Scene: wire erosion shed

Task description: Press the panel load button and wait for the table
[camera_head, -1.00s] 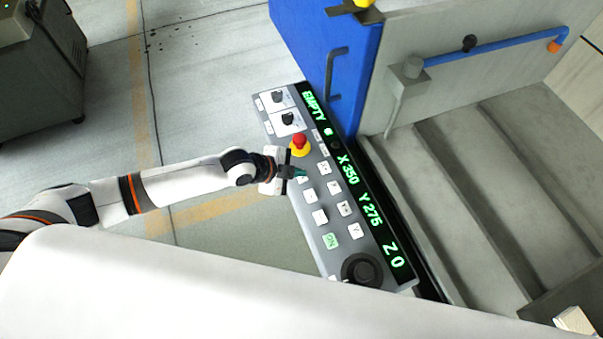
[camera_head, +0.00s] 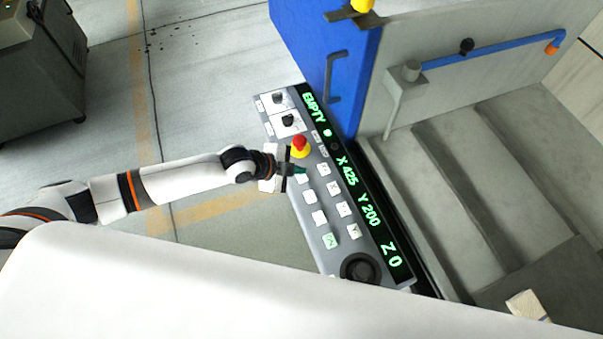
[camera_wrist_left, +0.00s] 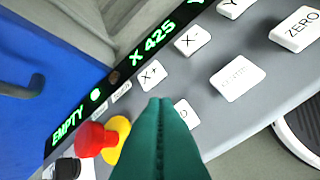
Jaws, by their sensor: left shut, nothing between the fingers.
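The grey control panel (camera_head: 335,205) stands at the centre of the head view. Its green display (camera_head: 355,190) reads EMPTY, X 425, Y 200, Z 0. My left gripper (camera_head: 301,170) is shut and empty, its teal fingertips at the panel's button area below the red emergency stop. In the left wrist view the fingertips (camera_wrist_left: 161,103) cover most of a white button (camera_wrist_left: 188,115) on which only a letter D shows. I cannot tell whether they touch it. The machine's table (camera_head: 545,277) shows as a grey plate at lower right. My right gripper is out of view.
The red emergency stop (camera_head: 300,145) on its yellow base is close to my left fingers. X+ (camera_wrist_left: 152,75) and CENTER-like (camera_wrist_left: 238,78) buttons flank them. A blue door (camera_head: 325,50) stands behind the panel. A pale block (camera_head: 527,305) lies at lower right.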

